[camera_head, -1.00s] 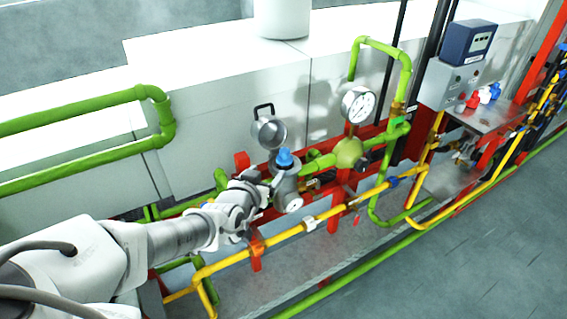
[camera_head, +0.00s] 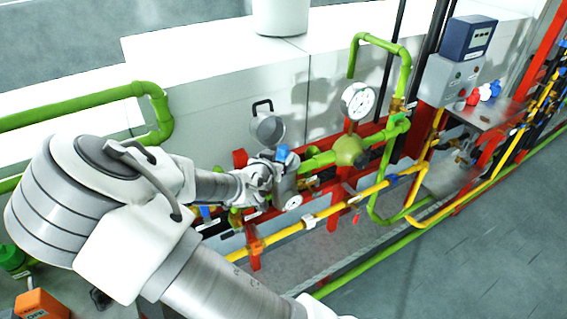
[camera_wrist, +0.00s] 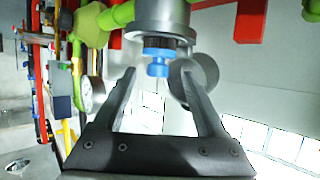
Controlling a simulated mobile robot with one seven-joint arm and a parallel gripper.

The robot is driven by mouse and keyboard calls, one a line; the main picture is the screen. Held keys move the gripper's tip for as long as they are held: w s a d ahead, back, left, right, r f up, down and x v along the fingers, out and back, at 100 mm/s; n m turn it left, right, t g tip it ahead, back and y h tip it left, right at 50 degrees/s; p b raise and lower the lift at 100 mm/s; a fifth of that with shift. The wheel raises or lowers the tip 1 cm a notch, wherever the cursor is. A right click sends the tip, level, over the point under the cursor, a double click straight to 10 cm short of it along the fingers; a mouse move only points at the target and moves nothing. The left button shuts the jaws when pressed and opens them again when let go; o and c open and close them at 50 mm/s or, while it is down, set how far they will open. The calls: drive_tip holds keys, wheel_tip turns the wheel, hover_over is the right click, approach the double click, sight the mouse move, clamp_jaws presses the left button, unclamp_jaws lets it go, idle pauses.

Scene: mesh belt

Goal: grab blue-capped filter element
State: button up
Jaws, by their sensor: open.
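The blue-capped filter element (camera_head: 283,153) stands in the top of a grey metal housing (camera_head: 286,184) in the head view; only its blue cap and a little of the part below show. In the wrist view, upside down, the blue cap (camera_wrist: 158,60) sticks out of the round grey housing (camera_wrist: 160,15). My gripper (camera_wrist: 158,72) is open, its two fingers on either side of the cap with gaps visible. In the head view my gripper (camera_head: 268,172) is at the housing's left, partly hidden by my own wrist.
The housing's round lid (camera_head: 268,128) stands open behind the cap. A pressure gauge (camera_head: 357,101), green pipes and a yellow pipe (camera_head: 340,207) run close by on a red frame. Small red, white and blue items (camera_head: 485,93) sit on a shelf at right.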

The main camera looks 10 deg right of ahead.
sight(282, 152)
drive_tip(key=shift+p+x, duration=0.55)
drive_tip(key=shift+x, duration=2.15)
drive_tip(key=shift+d+r, duration=0.15)
clamp_jaws()
